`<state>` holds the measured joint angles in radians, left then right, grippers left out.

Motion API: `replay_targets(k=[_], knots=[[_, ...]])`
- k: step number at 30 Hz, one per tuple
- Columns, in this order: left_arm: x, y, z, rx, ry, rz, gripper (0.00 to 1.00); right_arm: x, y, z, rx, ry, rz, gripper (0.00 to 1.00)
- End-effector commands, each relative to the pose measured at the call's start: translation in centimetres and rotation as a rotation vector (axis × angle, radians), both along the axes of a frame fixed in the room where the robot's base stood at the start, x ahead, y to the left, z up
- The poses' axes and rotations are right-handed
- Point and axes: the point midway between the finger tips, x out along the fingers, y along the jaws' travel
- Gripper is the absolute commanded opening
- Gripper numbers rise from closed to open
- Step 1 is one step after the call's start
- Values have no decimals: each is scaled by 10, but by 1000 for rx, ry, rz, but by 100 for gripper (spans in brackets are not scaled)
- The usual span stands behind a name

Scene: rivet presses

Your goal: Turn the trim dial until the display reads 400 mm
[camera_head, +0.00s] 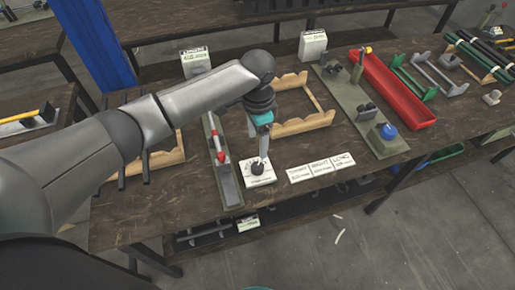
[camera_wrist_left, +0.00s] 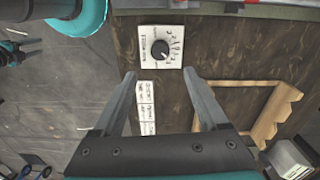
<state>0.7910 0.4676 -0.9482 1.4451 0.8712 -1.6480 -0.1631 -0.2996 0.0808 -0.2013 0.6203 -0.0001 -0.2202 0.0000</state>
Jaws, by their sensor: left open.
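The trim dial is a round black knob (camera_wrist_left: 160,49) on a white marked plate (camera_wrist_left: 147,32), seen near the top middle of the left wrist view. In the head view the plate (camera_head: 264,181) lies on the bench with the knob (camera_head: 257,169) on it. My left gripper (camera_head: 262,152) points down over the plate; its tips look close to the knob. In the wrist view my left gripper (camera_wrist_left: 158,73) is open, fingers spread, with the knob beyond the gap between the tips. I cannot make out a 400 mm reading. What seems my right gripper (camera_wrist_left: 20,50) shows small at upper left.
Several white cards (camera_head: 321,167) lie right of the plate. A grey fixture with a red part (camera_head: 218,150) stands close on its left. A wooden frame (camera_head: 303,125) lies behind. Two white labelled boxes (camera_head: 195,60) (camera_head: 313,44) stand at the back. A red tray (camera_head: 392,92) lies farther right.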

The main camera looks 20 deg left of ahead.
Motion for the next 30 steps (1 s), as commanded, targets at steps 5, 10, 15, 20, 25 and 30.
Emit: replay_targets(k=[5, 10, 15, 20, 25, 30], knots=[[0, 0, 26, 1, -1, 1, 76, 0, 0, 6, 0, 0, -1, 50], [0, 0, 34, 0, 0, 1, 76, 0, 0, 7, 0, 0, -1, 50], [0, 0, 35, 0, 0, 1, 76, -1, 0, 7, 0, 0, -2, 50], [0, 0, 34, 0, 0, 1, 76, -1, 0, 7, 0, 1, -2, 50], [0, 0, 34, 0, 0, 0, 76, -1, 1, 7, 1, 1, -3, 50], [-13, -14, 23, -29, -4, -12, 76, -1, 1, 7, 1, 1, -3, 50]])
